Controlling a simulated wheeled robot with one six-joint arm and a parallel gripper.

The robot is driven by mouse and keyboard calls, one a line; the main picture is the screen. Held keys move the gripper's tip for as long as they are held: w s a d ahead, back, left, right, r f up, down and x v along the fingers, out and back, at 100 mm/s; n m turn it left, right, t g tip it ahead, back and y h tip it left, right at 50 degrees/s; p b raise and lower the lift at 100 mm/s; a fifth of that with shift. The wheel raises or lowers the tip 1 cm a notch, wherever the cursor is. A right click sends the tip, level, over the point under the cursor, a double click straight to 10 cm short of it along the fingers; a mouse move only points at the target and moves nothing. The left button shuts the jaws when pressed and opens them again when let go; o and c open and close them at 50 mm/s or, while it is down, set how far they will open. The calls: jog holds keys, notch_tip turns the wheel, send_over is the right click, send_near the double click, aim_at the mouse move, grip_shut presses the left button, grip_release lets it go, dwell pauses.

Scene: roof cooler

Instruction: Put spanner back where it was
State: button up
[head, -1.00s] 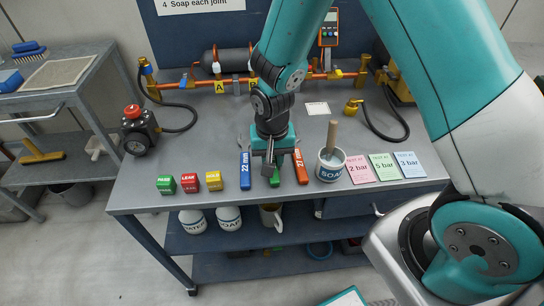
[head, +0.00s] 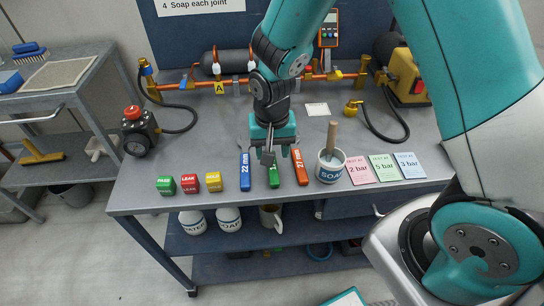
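Three spanners with coloured handles lie side by side near the front of the grey bench (head: 220,130). The blue one (head: 245,172) is marked 22 mm, the orange one (head: 300,168) is marked 27 mm, and the green one (head: 273,177) lies between them. My gripper (head: 268,158) points down over the far end of the green handle and hides the rest of that spanner and its marking. The fingers are small and dark, and I cannot tell whether they are apart or touch the spanner.
A soap pot (head: 330,168) with a brush stands right of the orange spanner. Pink, green and blue test cards (head: 383,168) lie beyond it. Green, red and yellow blocks (head: 190,183) stand left. A copper pipe (head: 320,74) with hoses runs along the back.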

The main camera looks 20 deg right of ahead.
notch_tip(320, 180, up, 8)
jog(key=s+a+r+n+y, duration=0.2)
jog(key=s+r+n, duration=0.3)
jog(key=s, duration=0.4)
jog(key=s+a+r+n+y, duration=0.2)
jog(key=s+r+n, duration=0.3)
jog(key=s+r, duration=0.3)
jog(key=shift+s+a+r+n, duration=0.3)
jog(key=shift+s+n, duration=0.1)
jog(key=shift+s, duration=0.4)
dwell(0.5)
